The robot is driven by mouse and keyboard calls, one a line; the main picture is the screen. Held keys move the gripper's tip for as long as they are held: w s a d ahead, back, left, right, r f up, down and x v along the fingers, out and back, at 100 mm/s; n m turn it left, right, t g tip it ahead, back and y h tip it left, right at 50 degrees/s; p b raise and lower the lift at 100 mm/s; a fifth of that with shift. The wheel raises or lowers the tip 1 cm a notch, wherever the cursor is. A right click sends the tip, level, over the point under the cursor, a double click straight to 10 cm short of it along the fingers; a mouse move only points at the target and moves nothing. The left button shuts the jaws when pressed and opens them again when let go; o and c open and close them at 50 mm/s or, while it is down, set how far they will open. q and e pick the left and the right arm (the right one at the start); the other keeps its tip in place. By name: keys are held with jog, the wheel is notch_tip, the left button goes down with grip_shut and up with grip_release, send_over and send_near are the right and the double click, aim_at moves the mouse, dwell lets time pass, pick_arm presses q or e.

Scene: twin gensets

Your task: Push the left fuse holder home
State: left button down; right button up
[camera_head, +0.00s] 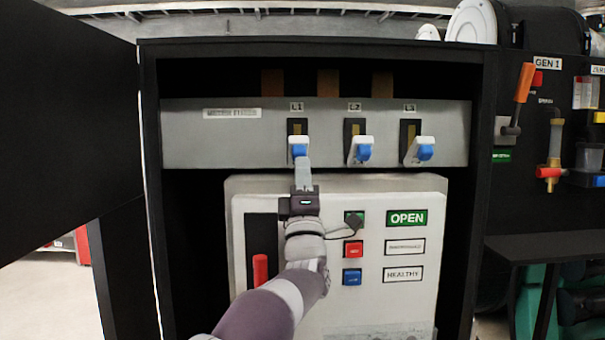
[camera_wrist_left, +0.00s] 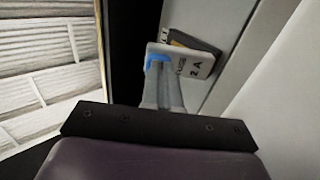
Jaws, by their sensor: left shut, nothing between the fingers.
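The left fuse holder (camera_head: 298,142), white with a blue front, sits in the leftmost black slot under the L1 label on the grey panel. It looks more upright than the other two holders, which tilt outward. My left gripper (camera_head: 302,160) is shut and empty, its fingertips at the lower part of the blue front. In the left wrist view the fingers (camera_wrist_left: 162,80) reach the holder's white body (camera_wrist_left: 195,60), with a bit of blue at the tips. I cannot tell whether they press on it. My right gripper is not in view.
The middle fuse holder (camera_head: 361,150) and right fuse holder (camera_head: 421,150) tilt out of their slots. Below is a pale control box (camera_head: 400,300) with a red handle, buttons and an OPEN sign. An open black cabinet door (camera_head: 70,110) stands at left.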

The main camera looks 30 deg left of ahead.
aim_at(301, 137)
pick_arm(q)
notch_tip(301, 137, up, 4)
jog(key=g+h+p, duration=0.2)
jog(key=g+p, duration=0.1)
jog(key=shift+w+r, duration=0.15)
jog(key=shift+r, duration=0.05)
jog(key=shift+w+a+r+g+p, duration=0.2)
jog(key=shift+r+g+p, duration=0.1)
jog(key=shift+r, duration=0.2)
jog(key=shift+w+a+r+p, duration=0.15)
jog(key=shift+w+a+r, duration=0.1)
jog(key=shift+w+r, duration=0.2)
jog(key=shift+w+a+r+p, duration=0.2)
jog(key=shift+w+r, duration=0.1)
jog(key=shift+r, duration=0.15)
jog(key=shift+w+a+r, duration=0.15)
jog(key=shift+r, duration=0.4)
